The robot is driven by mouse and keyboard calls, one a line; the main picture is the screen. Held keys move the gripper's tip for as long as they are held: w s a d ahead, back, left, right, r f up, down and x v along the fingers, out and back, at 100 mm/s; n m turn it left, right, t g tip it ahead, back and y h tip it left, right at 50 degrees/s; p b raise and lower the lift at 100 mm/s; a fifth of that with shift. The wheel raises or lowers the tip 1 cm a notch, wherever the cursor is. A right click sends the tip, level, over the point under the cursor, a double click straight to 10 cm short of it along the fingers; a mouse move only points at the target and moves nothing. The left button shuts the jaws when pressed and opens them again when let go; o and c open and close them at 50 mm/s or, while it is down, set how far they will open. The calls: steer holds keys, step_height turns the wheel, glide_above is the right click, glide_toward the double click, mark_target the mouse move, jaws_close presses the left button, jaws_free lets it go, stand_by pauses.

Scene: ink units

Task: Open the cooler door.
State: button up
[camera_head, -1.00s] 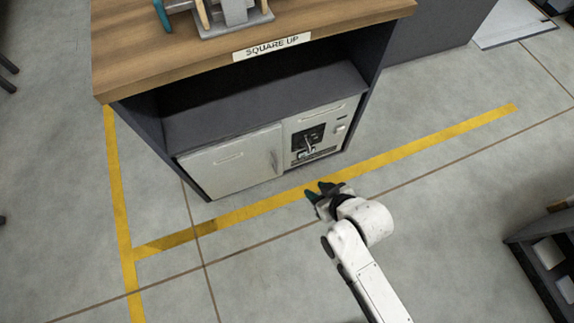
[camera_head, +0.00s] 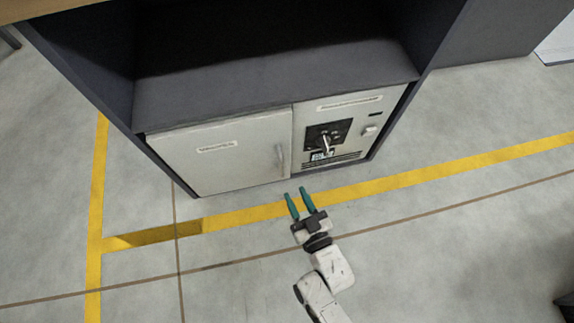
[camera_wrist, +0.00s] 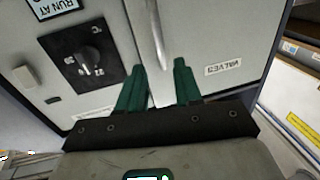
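The cooler door (camera_head: 215,168) is a pale grey-white panel low in a dark cabinet, and it is shut. Its upright bar handle (camera_head: 280,157) is near its right edge, beside the control panel. In the wrist view the door (camera_wrist: 225,35) appears upside down with a VALVES label, and the handle (camera_wrist: 157,35) runs down towards the fingers. My gripper (camera_head: 296,192) is open and empty, with green fingers pointing at the cooler, just short of the handle in the head view. In the wrist view the gripper (camera_wrist: 159,66) has the handle's end between its fingertips; contact cannot be told.
A control panel (camera_head: 350,112) with a black dial plate (camera_head: 327,136) is right of the door. The dark cabinet (camera_head: 270,85) surrounds the unit, with an open shelf above. Yellow floor tape (camera_head: 400,180) runs in front. The floor before the door is clear.

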mark_target(283, 168)
steer(key=b+x, duration=0.2)
steer(key=x, duration=0.8)
steer(key=shift+w+a+b, duration=0.1)
steer(key=shift+w+b, duration=0.1)
steer(key=shift+b, duration=0.15)
steer(key=shift+c, duration=0.2)
jaws_close()
